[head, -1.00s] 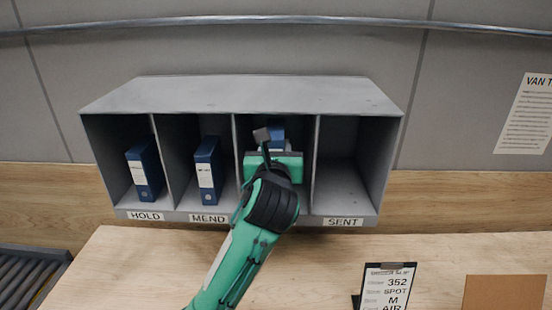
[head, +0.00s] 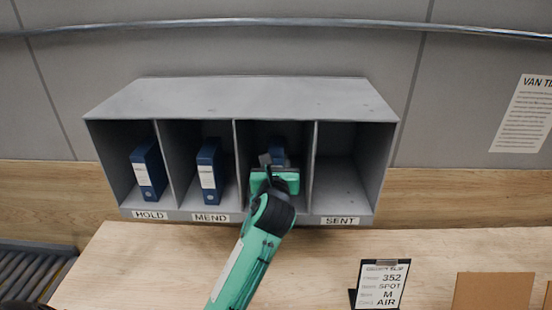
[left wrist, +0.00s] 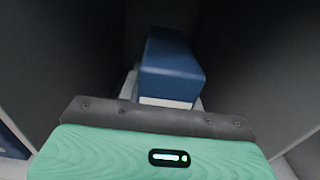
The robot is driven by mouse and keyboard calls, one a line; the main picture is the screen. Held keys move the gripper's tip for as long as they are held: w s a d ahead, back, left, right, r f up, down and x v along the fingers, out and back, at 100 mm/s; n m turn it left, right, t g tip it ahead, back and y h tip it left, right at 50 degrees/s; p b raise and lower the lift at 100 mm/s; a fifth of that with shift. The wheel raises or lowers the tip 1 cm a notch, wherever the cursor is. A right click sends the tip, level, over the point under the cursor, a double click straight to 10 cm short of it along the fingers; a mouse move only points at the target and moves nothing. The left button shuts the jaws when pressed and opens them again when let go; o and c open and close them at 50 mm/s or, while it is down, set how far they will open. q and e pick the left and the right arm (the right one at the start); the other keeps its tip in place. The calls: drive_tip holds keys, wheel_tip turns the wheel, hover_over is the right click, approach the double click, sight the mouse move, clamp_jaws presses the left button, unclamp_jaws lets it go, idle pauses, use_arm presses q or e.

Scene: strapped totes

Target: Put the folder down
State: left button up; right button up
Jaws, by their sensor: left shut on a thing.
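A blue folder (head: 278,146) is inside the third compartment from the left of the grey sorting rack (head: 240,97). In the left wrist view the folder (left wrist: 172,68) shows its blue spine and a strip of white label, between dark compartment walls. My left gripper (head: 276,162) reaches into that compartment and is shut on the folder. Its fingertips and the folder's lower part are hidden behind the gripper and arm, so I cannot tell whether the folder touches the compartment floor. My right gripper is not in view.
Blue folders stand in the HOLD compartment (head: 148,168) and the MEND compartment (head: 208,168). The SENT compartment (head: 341,185) is empty. My arm covers the third compartment's label. An order slip (head: 383,284) stands on the wooden table (head: 150,262), near a brown box (head: 493,291).

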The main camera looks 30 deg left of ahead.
use_arm(q)
drive_tip(key=shift+f, duration=0.1)
drive_tip(key=o, duration=1.1)
drive_tip(key=shift+s+d+b, duration=0.2)
drive_tip(key=shift+s+b, duration=0.1)
drive_tip(key=b+v, duration=0.3)
drive_tip(key=v, duration=0.8)
drive_tip(key=shift+s, duration=0.15)
